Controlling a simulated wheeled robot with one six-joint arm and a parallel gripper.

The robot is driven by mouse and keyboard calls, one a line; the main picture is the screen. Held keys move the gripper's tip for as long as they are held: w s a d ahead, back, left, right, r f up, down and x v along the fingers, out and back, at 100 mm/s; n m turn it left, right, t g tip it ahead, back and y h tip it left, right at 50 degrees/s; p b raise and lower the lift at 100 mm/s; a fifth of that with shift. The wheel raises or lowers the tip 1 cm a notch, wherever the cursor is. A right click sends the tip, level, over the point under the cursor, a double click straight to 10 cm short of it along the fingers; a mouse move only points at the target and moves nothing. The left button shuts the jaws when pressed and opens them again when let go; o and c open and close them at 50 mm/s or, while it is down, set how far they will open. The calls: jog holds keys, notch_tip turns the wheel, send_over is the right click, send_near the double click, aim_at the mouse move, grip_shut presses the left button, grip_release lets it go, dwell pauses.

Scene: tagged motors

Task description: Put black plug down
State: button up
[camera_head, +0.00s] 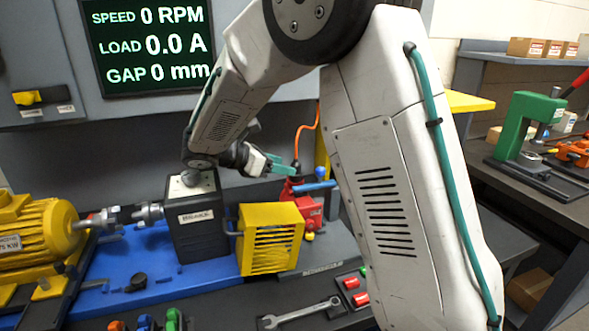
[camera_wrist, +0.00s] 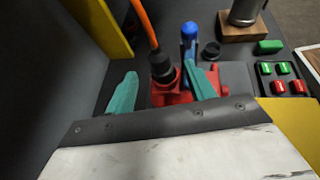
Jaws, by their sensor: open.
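The black plug (camera_wrist: 162,69), with an orange cable rising from its top, stands upright at the red socket box (camera_wrist: 180,97) in the wrist view. Whether it is fully seated in the box I cannot tell. My gripper (camera_wrist: 158,72) is open, with one teal finger to the left of the plug and the other to its right; a gap shows on the left side. In the head view my gripper (camera_head: 282,165) is beside the red box (camera_head: 310,208), and the plug is mostly hidden there.
A yellow guard (camera_head: 270,238) and the black brake box (camera_head: 196,217) stand close by on the blue bench. A wrench (camera_head: 298,312) lies in front. Red and green pieces (camera_wrist: 282,78) sit in a tray at right.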

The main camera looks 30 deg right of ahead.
jog(key=s+r+m+g+y, duration=0.1)
jog(key=s+r+m+y, duration=0.3)
jog(key=s, duration=0.6)
jog(key=s+r+m+y, duration=0.2)
jog(key=s+m, duration=0.3)
jog(key=s, duration=0.4)
jog(key=s+a+f+m+t+y, duration=0.1)
jog(key=s+a+m+y, duration=0.2)
jog(key=s, duration=0.4)
jog(key=s+a+f+m+t+y, duration=0.1)
jog(key=s+a+m+y, duration=0.2)
jog(key=s+m, duration=0.3)
jog(key=shift+s+f+y, duration=0.3)
jog(key=shift+s+y, duration=0.1)
jog(key=shift+s, duration=0.7)
